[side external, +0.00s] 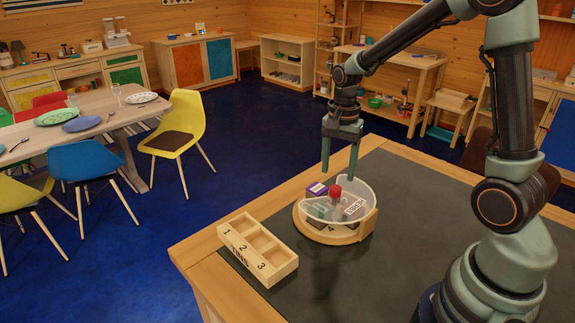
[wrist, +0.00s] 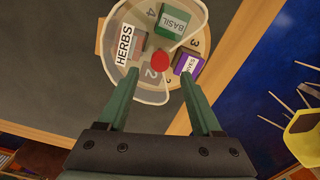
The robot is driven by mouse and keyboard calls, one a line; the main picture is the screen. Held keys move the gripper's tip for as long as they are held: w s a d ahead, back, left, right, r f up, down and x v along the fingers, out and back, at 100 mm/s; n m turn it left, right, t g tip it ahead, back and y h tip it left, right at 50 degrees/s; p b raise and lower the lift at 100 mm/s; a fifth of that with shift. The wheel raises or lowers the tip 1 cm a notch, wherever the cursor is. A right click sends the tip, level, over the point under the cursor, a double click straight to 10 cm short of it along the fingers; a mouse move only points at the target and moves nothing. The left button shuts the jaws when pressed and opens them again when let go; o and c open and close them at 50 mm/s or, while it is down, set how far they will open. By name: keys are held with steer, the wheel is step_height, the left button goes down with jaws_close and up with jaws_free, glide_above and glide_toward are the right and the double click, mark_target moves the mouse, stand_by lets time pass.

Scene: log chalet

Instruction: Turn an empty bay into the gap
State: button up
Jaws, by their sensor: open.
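A round wooden turntable (side external: 304,222) with numbered bays stands on the dark table mat, partly covered by a clear cover (side external: 357,190) labelled HERBS. A red knob (side external: 335,191) is at its centre; it also shows in the wrist view (wrist: 160,62). A purple tin (wrist: 189,64) sits at the cover's open side, near number 3. A green BASIL tin (wrist: 173,20) is under the cover. A dark reddish block is partly hidden behind the HERBS label. The area by number 2 (wrist: 151,73) looks empty. My gripper (side external: 339,172) is open above the turntable, its fingers either side of the knob in view.
A wooden TINS rack (side external: 258,250) with compartments 1, 2 and 3 stands left of the turntable; its compartments look empty. The mat (side external: 415,185) is clear behind and right of the turntable. The table's wooden edge (side external: 205,240) runs close by the rack.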

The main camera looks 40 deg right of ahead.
mark_target(336, 188)
steer(key=shift+f, duration=2.45)
jaws_close()
